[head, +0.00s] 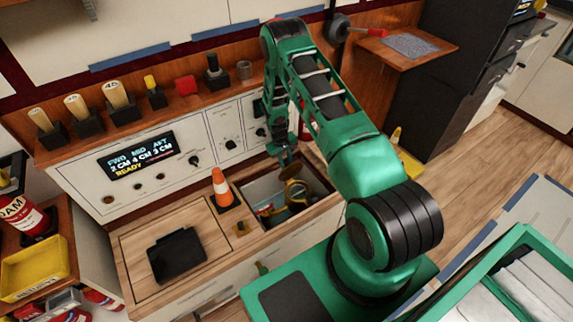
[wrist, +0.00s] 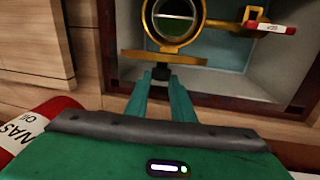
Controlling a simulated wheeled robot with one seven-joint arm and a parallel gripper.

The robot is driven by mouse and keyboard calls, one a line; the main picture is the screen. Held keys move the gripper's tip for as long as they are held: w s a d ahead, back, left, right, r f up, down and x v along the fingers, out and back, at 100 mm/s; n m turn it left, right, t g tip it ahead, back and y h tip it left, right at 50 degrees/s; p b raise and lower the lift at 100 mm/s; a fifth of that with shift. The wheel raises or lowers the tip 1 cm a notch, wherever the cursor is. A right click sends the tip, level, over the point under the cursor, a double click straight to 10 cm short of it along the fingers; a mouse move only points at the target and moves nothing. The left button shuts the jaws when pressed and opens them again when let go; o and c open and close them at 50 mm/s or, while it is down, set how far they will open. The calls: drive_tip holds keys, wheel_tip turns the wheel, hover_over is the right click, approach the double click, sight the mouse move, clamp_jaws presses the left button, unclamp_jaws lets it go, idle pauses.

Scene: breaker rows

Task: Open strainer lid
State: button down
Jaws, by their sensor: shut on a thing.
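The strainer is a brass ring-shaped body in the recessed bay, seen in the head view (head: 296,193) and, with its round opening showing, in the wrist view (wrist: 174,38). Its lid is a flat brass disc, seen nearly edge-on in the wrist view (wrist: 165,58) and as a brownish disc in the head view (head: 290,170). A short black knob (wrist: 158,73) sticks out of the lid toward me. My gripper (wrist: 160,80) is shut on this knob. The lid is close to the strainer's rim; I cannot tell whether they touch.
The open bay (head: 265,190) has a dark wooden rim around it. A red-and-white tag (wrist: 272,28) sits on a brass handle beside the strainer. An orange cone (head: 222,188) stands left of the bay, and a black pad (head: 177,256) lies on the counter.

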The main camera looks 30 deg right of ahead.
drive_tip(key=shift+w+a+f, duration=0.15)
drive_tip(key=shift+w+a, duration=0.05)
drive_tip(key=shift+a, duration=0.05)
drive_tip(key=c, duration=1.5)
unclamp_jaws()
drive_tip(key=shift+d, duration=0.1)
drive_tip(key=r, duration=0.3)
drive_tip(key=a+r, duration=0.1)
drive_tip(key=r, duration=0.6)
drive_tip(key=shift+a+r, duration=0.3)
drive_tip(key=shift+a, duration=0.1)
